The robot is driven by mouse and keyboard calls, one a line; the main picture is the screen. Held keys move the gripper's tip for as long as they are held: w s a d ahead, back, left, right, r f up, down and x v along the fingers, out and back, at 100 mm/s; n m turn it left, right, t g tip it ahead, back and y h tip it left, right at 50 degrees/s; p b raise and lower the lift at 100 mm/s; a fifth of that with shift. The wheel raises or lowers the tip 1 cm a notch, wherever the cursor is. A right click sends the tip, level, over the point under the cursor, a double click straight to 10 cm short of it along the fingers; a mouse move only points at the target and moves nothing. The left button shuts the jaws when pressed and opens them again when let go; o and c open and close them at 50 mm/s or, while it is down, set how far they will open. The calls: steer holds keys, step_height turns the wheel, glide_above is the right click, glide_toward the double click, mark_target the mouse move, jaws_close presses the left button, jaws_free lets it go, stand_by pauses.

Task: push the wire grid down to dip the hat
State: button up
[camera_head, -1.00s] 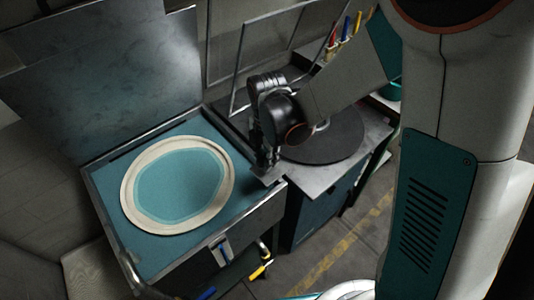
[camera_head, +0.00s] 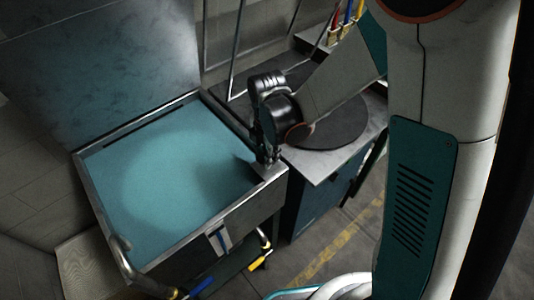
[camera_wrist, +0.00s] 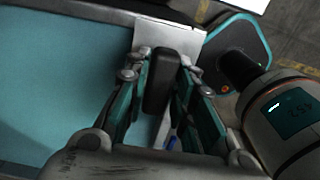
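A tub (camera_head: 119,218) of teal liquid (camera_head: 165,175) stands open at left in the head view. A faint, lighter round patch shows in the liquid, with no clear outline of the hat on the surface. I cannot make out the wire grid. My gripper (camera_head: 268,160) points down at the tub's right rim, with a dark patch in the liquid beside it. In the wrist view my gripper's (camera_wrist: 160,72) teal fingers stand on both sides of a black rounded piece (camera_wrist: 161,82), above a pale metal plate. I cannot tell whether they clamp it.
A dark round plate (camera_head: 330,122) lies on a bench right of the tub. A large metal panel (camera_head: 110,60) stands upright behind the tub. Thin upright bars (camera_head: 238,50) rise behind the gripper. Yellow and blue handles show at the tub's front.

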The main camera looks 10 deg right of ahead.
steer(key=shift+o, duration=0.8)
steer(key=shift+w, duration=0.1)
step_height(320, 180, up, 12)
stand_by(0.4)
